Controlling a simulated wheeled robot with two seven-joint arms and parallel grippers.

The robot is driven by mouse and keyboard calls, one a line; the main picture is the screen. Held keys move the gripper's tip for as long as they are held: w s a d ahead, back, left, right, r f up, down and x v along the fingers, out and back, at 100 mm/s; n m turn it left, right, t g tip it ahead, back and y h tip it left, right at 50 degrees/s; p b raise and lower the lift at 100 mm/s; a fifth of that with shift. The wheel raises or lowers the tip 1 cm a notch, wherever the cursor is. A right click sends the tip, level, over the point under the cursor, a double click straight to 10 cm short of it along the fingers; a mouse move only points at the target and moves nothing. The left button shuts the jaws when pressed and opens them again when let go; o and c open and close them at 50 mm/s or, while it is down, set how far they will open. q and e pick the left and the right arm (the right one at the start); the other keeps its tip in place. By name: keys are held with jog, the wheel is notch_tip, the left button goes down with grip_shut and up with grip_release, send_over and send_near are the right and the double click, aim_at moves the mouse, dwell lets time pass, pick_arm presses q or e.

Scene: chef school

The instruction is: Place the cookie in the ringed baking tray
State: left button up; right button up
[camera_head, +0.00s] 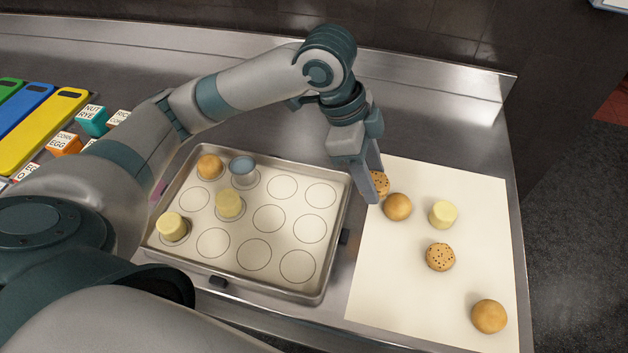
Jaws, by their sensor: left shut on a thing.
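My left gripper (372,188) points down at the left edge of the white sheet, just right of the tray. It is shut on a speckled cookie (382,183), partly hidden behind a finger. A second speckled cookie (440,257) lies on the sheet. The ringed baking tray (338,215) is left of the gripper. Several rings are empty, such as those in the right column. My right gripper is not in view.
One ball is close beside the gripper. Labelled blocks (92,120) and coloured boards (45,130) lie at the left. The counter ends right of the sheet.

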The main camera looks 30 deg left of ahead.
pick_arm(q)
jog(key=shift+w, duration=0.1)
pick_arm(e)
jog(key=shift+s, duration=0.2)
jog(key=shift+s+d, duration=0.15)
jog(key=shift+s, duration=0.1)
